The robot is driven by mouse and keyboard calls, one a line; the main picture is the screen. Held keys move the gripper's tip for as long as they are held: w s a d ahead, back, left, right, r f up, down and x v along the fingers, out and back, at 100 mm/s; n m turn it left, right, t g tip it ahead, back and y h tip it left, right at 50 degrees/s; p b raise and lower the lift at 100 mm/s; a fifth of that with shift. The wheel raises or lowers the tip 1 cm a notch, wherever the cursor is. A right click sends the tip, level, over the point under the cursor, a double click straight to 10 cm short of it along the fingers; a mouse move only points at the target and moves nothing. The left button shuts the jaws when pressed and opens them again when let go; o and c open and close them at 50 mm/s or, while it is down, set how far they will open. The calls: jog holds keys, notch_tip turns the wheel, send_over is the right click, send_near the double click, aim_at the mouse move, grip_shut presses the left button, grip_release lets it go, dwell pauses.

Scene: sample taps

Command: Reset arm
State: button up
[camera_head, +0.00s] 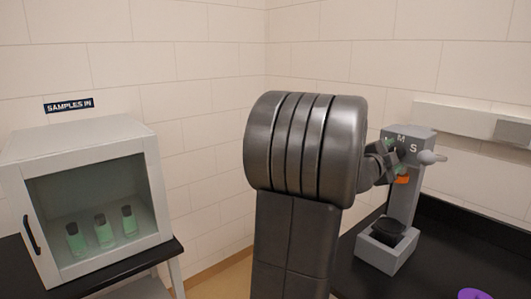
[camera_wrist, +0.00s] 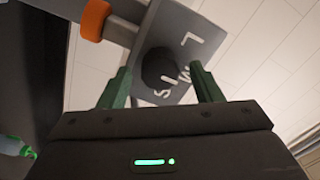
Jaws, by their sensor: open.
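My gripper (camera_wrist: 160,70) is open, its two green fingers apart on either side of the dark round knob (camera_wrist: 158,66) of the grey tap unit. Nothing is visibly held between them; whether a finger touches the knob I cannot tell. The tap's plate (camera_wrist: 182,84) carries the letters S, M and L. An orange ring (camera_wrist: 95,20) sits on its spout. In the head view my gripper (camera_head: 386,158) is partly hidden behind my grey arm, close to the tap unit (camera_head: 403,203) at the right.
A purple thing (camera_head: 474,294) lies at lower right. The black counter (camera_head: 470,258) is otherwise mostly clear.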

jog(key=b+v, duration=0.2)
jog(key=v, duration=1.1)
jog(key=p+x, duration=0.2)
jog(key=x, duration=1.1)
jog(key=shift+s+a+n+p, duration=0.2)
jog(key=shift+s+a+n, duration=0.35)
jog(key=shift+n, duration=1.45)
jog(key=shift+s+a+n+p, duration=0.25)
jog(key=shift+s+a+n, duration=0.25)
jog(key=shift+n, duration=1.5)
jog(key=shift+s+a+n+p, duration=0.2)
jog(key=shift+s+a+n, duration=0.35)
jog(key=shift+n, duration=1.45)
jog(key=shift+w+a, duration=0.15)
